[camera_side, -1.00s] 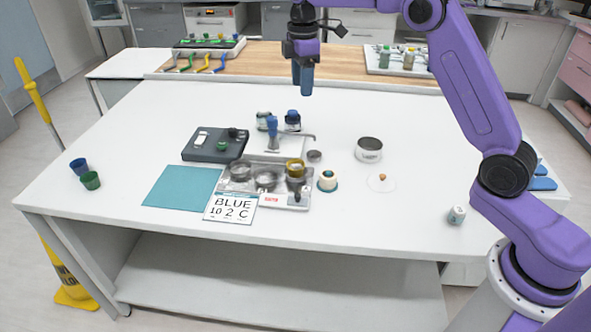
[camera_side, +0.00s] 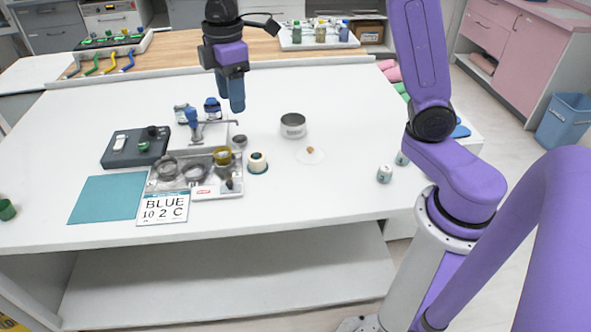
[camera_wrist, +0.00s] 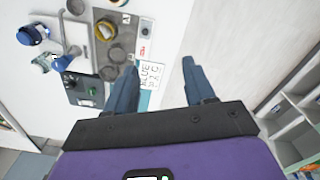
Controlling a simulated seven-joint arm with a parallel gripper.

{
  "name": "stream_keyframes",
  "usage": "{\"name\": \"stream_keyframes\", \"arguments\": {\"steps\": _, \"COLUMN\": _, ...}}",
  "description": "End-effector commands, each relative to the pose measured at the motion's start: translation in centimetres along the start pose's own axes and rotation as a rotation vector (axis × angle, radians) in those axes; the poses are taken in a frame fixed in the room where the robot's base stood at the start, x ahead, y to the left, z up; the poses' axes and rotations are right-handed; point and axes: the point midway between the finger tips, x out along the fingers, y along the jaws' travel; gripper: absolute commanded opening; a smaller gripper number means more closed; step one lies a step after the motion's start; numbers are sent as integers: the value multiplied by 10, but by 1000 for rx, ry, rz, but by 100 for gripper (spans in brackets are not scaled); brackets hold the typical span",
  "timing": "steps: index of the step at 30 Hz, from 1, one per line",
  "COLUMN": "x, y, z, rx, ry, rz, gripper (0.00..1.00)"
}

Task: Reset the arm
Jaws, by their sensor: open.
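My gripper (camera_side: 232,95) hangs fingers-down above the white table, right of the blue-capped jar in the side view. In the wrist view my gripper (camera_wrist: 159,68) has its two dark blue fingers spread, with nothing between them. Below and left in the side view is a metal tray (camera_side: 214,191) with several round metal cups and a yellowish ring.
A teal mat (camera_side: 105,199), a dark grey device (camera_side: 133,149), a blue-topped stand (camera_side: 192,118) and a blue-capped jar (camera_side: 212,109) are left of my gripper. A metal bowl (camera_side: 293,126) and a white disc (camera_side: 317,156) lie right. The table's right front is mostly clear.

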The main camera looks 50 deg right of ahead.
Motion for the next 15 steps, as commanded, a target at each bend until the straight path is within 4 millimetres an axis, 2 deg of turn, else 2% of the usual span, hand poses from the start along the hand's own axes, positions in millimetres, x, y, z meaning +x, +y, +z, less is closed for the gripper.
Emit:
{"name": "stream_keyframes", "arguments": {"steps": 1, "x": 0, "y": -21, "z": 6, "rx": 0, "ry": 1, "rz": 0, "gripper": 54}}
{"name": "stream_keyframes", "arguments": {"steps": 8, "x": 10, "y": -104, "z": 41, "rx": 27, "ry": 9, "rz": -1, "gripper": 54}}
{"name": "stream_keyframes", "arguments": {"steps": 15, "x": 30, "y": -180, "z": 99, "rx": 56, "ry": 15, "rz": -4, "gripper": 54}}
